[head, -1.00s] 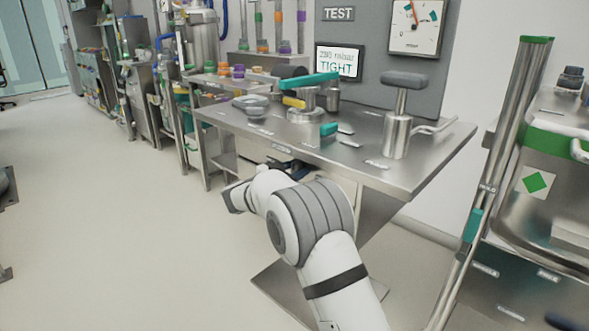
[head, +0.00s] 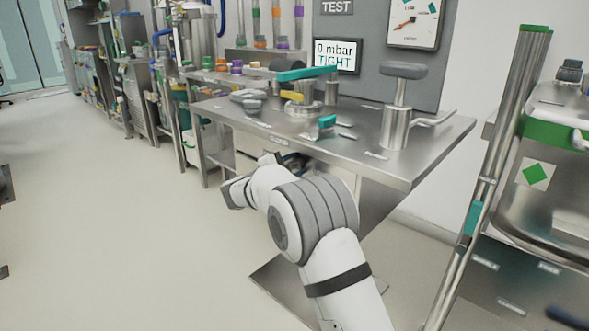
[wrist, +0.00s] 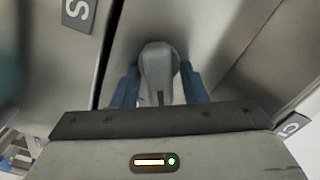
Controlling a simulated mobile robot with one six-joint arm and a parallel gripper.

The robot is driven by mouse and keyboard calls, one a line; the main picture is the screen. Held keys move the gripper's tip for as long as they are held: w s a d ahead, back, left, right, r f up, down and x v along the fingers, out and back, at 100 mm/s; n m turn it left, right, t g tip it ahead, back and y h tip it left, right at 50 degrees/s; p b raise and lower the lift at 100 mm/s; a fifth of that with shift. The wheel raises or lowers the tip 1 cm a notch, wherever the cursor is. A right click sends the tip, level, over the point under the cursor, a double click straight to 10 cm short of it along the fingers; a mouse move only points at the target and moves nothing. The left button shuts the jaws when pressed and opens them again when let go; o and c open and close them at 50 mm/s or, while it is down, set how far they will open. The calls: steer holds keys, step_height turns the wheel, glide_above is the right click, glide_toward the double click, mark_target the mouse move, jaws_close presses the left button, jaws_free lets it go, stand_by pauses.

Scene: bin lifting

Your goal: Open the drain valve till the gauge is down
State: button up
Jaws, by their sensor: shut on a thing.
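In the wrist view my gripper (wrist: 158,70) has its two blue fingers on either side of a rounded grey handle (wrist: 158,62) and is shut on it. I cannot tell from its shape whether this is the drain valve's handle. In the head view the gripper is mostly hidden behind my arm, by the bench's front edge. The round-dial gauge (head: 415,22) on the panel has its red needle pointing to the lower left. The display (head: 334,55) reads 0 mbar, TIGHT.
The steel bench (head: 440,137) carries a grey T-handled pump (head: 396,125), a long teal lever (head: 308,73) and a small teal handle (head: 326,121). A steel rail and a tank with a green band (head: 552,134) stand at right.

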mark_target(293, 167)
steer(key=m+b, duration=0.2)
steer(key=m, duration=0.1)
steer(key=shift+f, duration=0.35)
steer(key=shift+m+b, duration=0.7)
steer(key=shift+m, duration=0.6)
steer(key=o, duration=0.6)
steer(key=p+v, duration=0.2)
steer(key=v, duration=0.4)
steer(key=shift+s+a+r, duration=0.15)
steer(key=shift+s+a, duration=0.05)
steer(key=shift+s, duration=0.1)
steer(key=shift+s+a, duration=0.3)
steer(key=shift+s, duration=0.15)
